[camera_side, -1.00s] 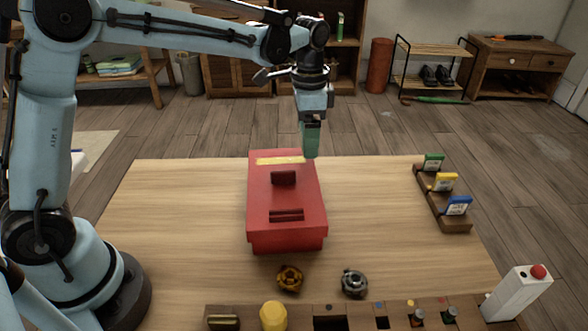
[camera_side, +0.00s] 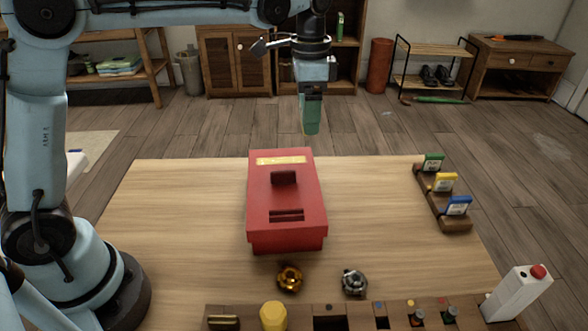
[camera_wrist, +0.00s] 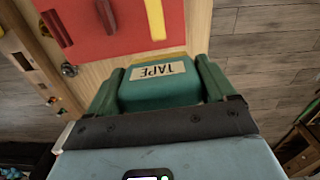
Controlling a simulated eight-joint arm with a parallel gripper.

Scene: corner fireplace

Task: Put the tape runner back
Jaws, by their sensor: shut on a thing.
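My gripper (camera_side: 311,118) hangs above the far edge of the table and the red box. In the wrist view my gripper (camera_wrist: 160,88) is shut on the tape runner (camera_wrist: 155,95), a teal block with a cream "TAPE" label, upside down in that picture. A finger lies along each side of it. In the side view, the runner and the fingers blend into one green shape, clear of the table. A wooden rack (camera_side: 290,323) runs along the table's near edge. It has dark openings and holds several items, among them a yellow knob-like one (camera_side: 273,317).
The red box (camera_side: 286,195) stands mid-table with a raised handle. A gold part (camera_side: 289,279) and a silver part (camera_side: 354,283) lie before it. A card holder (camera_side: 440,205) and a white block with a red button (camera_side: 518,293) stand right. Table left of the box is clear.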

